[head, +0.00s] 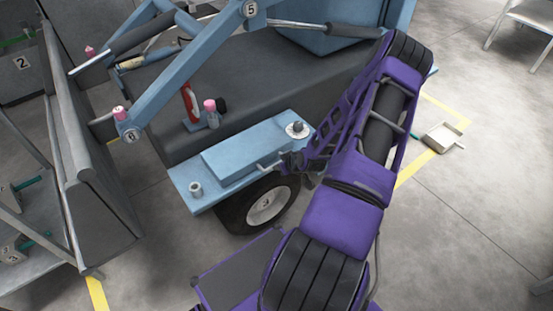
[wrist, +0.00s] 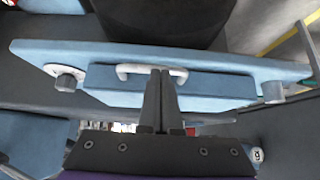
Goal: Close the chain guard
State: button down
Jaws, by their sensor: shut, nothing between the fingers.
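A light blue box-shaped cover (head: 245,145), which looks like the chain guard, sits on a blue plate above a wheel. It also shows in the wrist view (wrist: 215,85). A pale bar handle (head: 268,164) is on its side; in the wrist view the handle (wrist: 133,69) spans the cover's middle. My gripper (head: 290,162) is shut and empty. In the wrist view my gripper's fingertips (wrist: 160,73) overlap the handle; whether they touch it is unclear. The cover appears to lie flat along the plate; I cannot tell whether it is fully closed.
A round disc with a knob (head: 297,130) and a short peg (head: 196,188) stand at the plate's ends. A black tyre (head: 266,205) is below. A blue linkage (head: 190,75) rises behind. A grey panel (head: 90,150) stands left. Open floor (head: 470,200) is at right.

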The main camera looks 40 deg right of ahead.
jog(key=shift+f, duration=1.65)
jog(key=shift+r, duration=0.1)
